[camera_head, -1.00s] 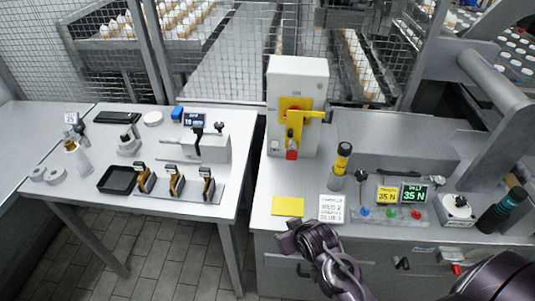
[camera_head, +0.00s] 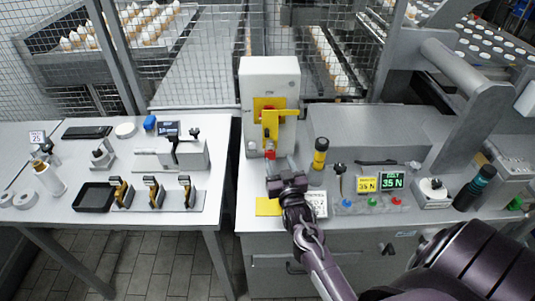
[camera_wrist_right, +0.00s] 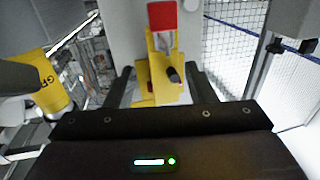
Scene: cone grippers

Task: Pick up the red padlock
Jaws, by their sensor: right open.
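The red padlock (camera_head: 270,153) hangs from a yellow lever plate (camera_head: 272,122) on the front of a pale upright switch box (camera_head: 256,88). In the right wrist view the padlock (camera_wrist_right: 162,15) shows at the top edge, its shackle meeting the yellow plate (camera_wrist_right: 157,70). My right gripper (camera_head: 285,178) is just below and in front of the padlock in the head view. Its two fingers (camera_wrist_right: 162,80) are spread wide in the wrist view, with only the yellow plate seen between them, apart from the padlock. My left gripper is not in view.
A yellow-and-black cylinder (camera_head: 320,150) stands close to the right of my gripper. A yellow card (camera_head: 268,207) and a white printed card (camera_head: 315,203) lie on the front of the bench.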

